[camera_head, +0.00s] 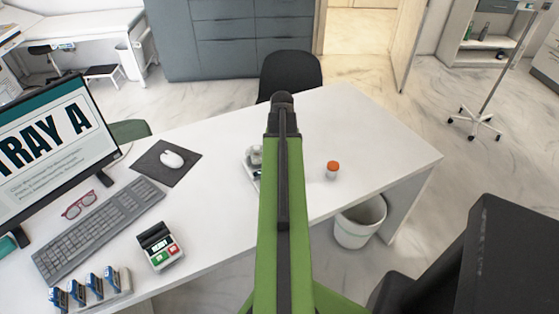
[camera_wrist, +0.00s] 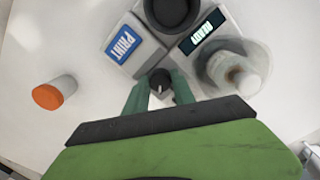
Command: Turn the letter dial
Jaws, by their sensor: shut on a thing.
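In the wrist view the small dark knob of the letter dial (camera_wrist: 160,79) sits at the near edge of a grey-white device, with a light mark on its top. My gripper (camera_wrist: 162,84) has its two green-grey fingers on either side of the knob and is shut on it. The device carries a blue PRINT button (camera_wrist: 123,42) and a dark READY display (camera_wrist: 201,32). No letters around the dial can be read. In the head view my arm covers the dial and the gripper; only the device's left part (camera_head: 251,172) shows.
A white bottle with an orange cap (camera_head: 332,168) stands right of my arm; it also shows in the wrist view (camera_wrist: 50,95). A monitor (camera_head: 48,140) reads "TRAY A". A keyboard (camera_head: 100,230), mouse (camera_head: 172,159) and card terminal (camera_head: 160,246) lie left. The desk's right part is clear.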

